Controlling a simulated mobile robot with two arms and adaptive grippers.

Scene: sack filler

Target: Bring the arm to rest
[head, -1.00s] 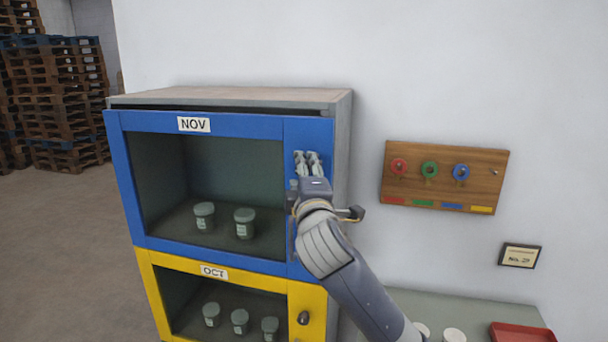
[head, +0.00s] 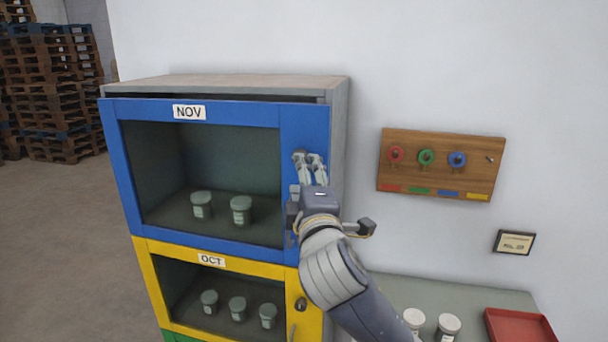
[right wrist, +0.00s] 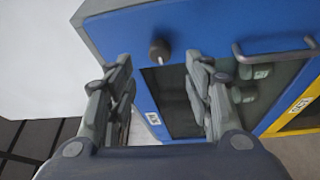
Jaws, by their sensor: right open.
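My right gripper (head: 309,165) is in front of the blue door (head: 302,130) marked NOV, near its right edge. In the right wrist view the two fingers of the right gripper (right wrist: 160,68) stand apart with nothing held between them. A dark round lock (right wrist: 160,51) with a pale stub shows on the blue door, beyond the gap between the fingers. The fingers look clear of it, though the exact distance is hard to tell. In the head view my gripper and wrist hide this lock and most of the blue door's handle. My left gripper is not in view.
Below is a yellow door (head: 311,325) marked OCT. Jars stand behind both door windows. A wooden board (head: 440,182) with red, green and blue rings hangs right on the wall. A grey table (head: 470,296) holds white jars and a red tray (head: 520,326). A dark gap shows above the blue door.

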